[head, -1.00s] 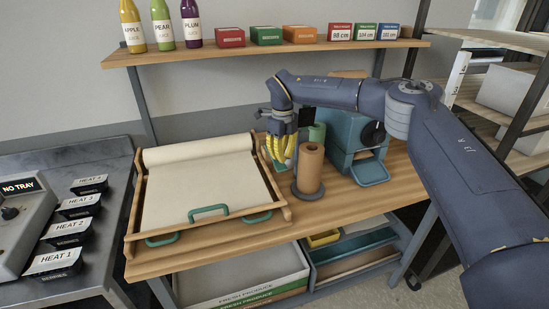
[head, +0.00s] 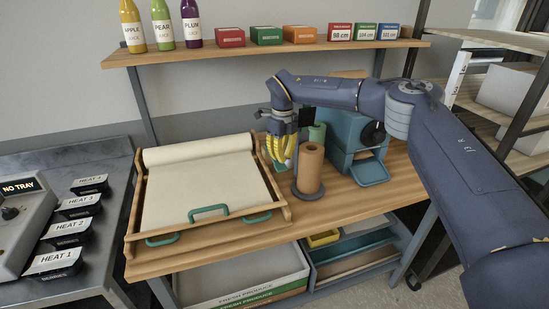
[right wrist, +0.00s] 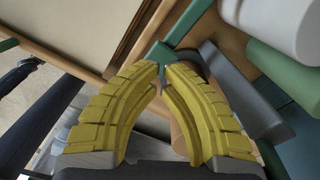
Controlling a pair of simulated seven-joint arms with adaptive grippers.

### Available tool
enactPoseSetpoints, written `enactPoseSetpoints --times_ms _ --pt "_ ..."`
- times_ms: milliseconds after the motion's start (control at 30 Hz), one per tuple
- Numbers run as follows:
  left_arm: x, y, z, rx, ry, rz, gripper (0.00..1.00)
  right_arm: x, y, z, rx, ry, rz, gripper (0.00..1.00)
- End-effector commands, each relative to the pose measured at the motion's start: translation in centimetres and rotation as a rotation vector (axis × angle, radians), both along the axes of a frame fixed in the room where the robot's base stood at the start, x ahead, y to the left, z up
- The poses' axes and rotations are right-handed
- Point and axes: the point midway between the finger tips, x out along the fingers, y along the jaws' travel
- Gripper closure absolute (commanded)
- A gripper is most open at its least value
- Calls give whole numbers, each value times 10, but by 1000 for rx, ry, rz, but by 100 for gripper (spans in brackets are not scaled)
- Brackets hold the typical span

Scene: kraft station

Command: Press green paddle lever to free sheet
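The pale paper sheet (head: 200,190) lies flat in a wooden frame (head: 281,203), with its rolled part (head: 197,149) along the back. The green paddle lever (right wrist: 170,57) shows just past my right fingertips in the right wrist view. In the head view a bit of green (head: 281,169) shows under the fingers; the rest is hidden. My right gripper (head: 283,163) points down beside the frame's right edge. Its yellow fingers (right wrist: 160,68) curve in until the tips nearly meet, at the lever. I cannot tell whether they touch it. Nothing is held. My left gripper is out of view.
A brown roll (head: 310,169) on a grey base stands just right of my right gripper. A teal machine (head: 340,135) stands behind it. Green handles (head: 208,213) are on the frame's front. A shelf (head: 270,47) with bottles and boxes runs above.

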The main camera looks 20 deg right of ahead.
Motion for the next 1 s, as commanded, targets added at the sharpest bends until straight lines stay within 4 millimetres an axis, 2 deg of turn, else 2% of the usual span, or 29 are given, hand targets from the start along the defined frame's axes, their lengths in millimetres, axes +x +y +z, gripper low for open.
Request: enactPoseSetpoints --times_ms 433,1000 --pt "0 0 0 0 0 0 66 0 0 -1 0 0 0 100" --pt "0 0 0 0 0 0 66 0 0 -16 -1 1 0 100"
